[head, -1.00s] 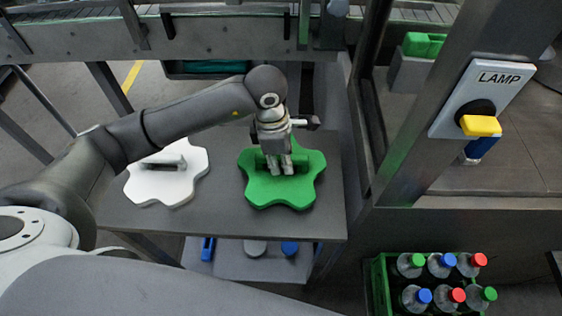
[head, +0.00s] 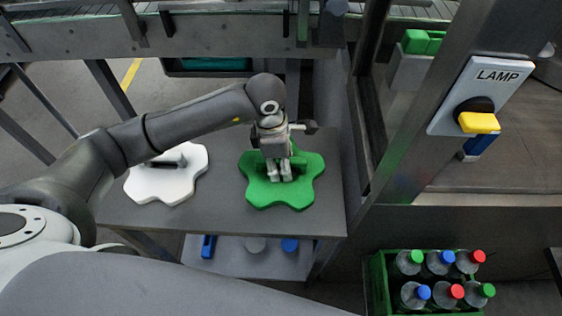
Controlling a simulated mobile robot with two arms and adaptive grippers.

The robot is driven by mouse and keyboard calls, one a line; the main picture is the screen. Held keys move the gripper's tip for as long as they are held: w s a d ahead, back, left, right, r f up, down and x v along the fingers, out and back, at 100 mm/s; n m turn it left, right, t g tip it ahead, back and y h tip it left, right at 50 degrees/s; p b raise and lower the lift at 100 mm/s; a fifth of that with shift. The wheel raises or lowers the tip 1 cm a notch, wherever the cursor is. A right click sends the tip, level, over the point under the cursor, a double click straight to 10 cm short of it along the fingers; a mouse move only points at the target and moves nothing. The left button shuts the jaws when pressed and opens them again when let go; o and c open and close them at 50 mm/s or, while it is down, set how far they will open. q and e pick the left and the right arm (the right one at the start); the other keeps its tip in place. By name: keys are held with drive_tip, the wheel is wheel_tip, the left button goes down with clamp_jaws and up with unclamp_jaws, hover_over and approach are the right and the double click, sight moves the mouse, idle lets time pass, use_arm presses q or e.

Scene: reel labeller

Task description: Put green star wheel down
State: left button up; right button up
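The green star wheel (head: 262,194) is flat and lobed, with a raised handle. It lies level at the right part of the grey table (head: 222,222), and appears to rest on it or be very close to it. My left gripper (head: 279,173) points down at the middle of the wheel, its fingers at the handle, which they partly hide. The fingers look closed on the handle. The gap under the wheel, if any, cannot be seen. My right gripper is not in view.
A white star wheel (head: 160,185) lies on the table's left part. Below is a lower shelf (head: 225,262) with small blue and grey items. A green crate (head: 379,285) of capped bottles stands lower right. A LAMP switch panel (head: 484,95) is on the frame post at right.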

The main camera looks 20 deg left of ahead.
use_arm(q)
drive_tip(key=shift+r, duration=0.2)
drive_tip(key=shift+w+r, duration=0.1)
drive_tip(key=shift+r, duration=0.25)
wheel_tip(320, 180, up, 11)
drive_tip(key=a+b, duration=0.1)
drive_tip(key=b, duration=0.1)
drive_tip(key=shift+s+a+b, duration=0.2)
drive_tip(key=shift+s+b, duration=0.1)
drive_tip(key=shift+b, duration=0.05)
drive_tip(key=shift+s, duration=0.1)
